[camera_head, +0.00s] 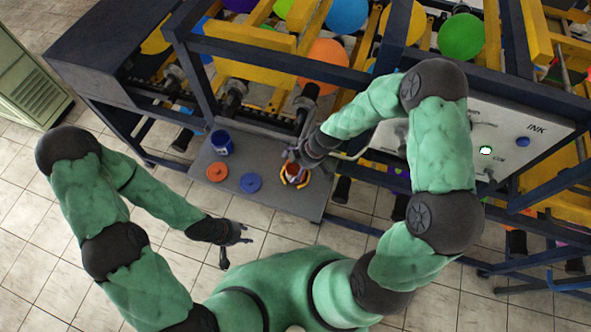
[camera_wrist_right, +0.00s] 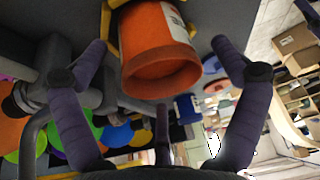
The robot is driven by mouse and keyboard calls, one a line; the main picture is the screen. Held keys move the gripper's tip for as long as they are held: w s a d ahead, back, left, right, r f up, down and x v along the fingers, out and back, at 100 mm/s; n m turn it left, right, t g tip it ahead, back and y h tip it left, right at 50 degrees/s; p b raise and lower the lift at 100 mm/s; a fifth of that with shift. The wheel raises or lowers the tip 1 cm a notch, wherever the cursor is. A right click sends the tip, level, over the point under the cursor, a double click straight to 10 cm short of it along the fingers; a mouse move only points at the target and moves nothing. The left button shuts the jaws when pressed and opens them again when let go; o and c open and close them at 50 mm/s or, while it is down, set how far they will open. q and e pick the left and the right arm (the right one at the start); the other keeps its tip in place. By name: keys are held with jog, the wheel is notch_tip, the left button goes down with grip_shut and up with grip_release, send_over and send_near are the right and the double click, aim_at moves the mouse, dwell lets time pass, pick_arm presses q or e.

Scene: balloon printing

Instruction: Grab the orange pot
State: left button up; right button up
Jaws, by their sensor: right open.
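The orange pot (camera_head: 293,171) sits at the right of a small grey table (camera_head: 245,202), with yellow curved pieces around it. In the right wrist view the orange pot (camera_wrist_right: 160,60) fills the upper middle, with a pale label on its side. My right gripper (camera_head: 297,160) is at the pot and partly hides it in the head view. In the wrist view its fingers (camera_wrist_right: 160,46) are spread on either side of the pot, with visible gaps. My left gripper (camera_head: 234,246) is empty, fingers spread, in front of the table.
A blue pot (camera_head: 221,143), an orange disc (camera_head: 217,171) and a blue disc (camera_head: 251,183) are on the table, left of the orange pot. A machine frame (camera_head: 200,75) with balloons rises behind. A control panel (camera_head: 500,137) stands at right. Tiled floor is clear at left.

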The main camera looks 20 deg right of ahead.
jog(key=shift+a+f, duration=0.1)
jog(key=shift+f, duration=0.1)
jog(key=c, duration=1.3)
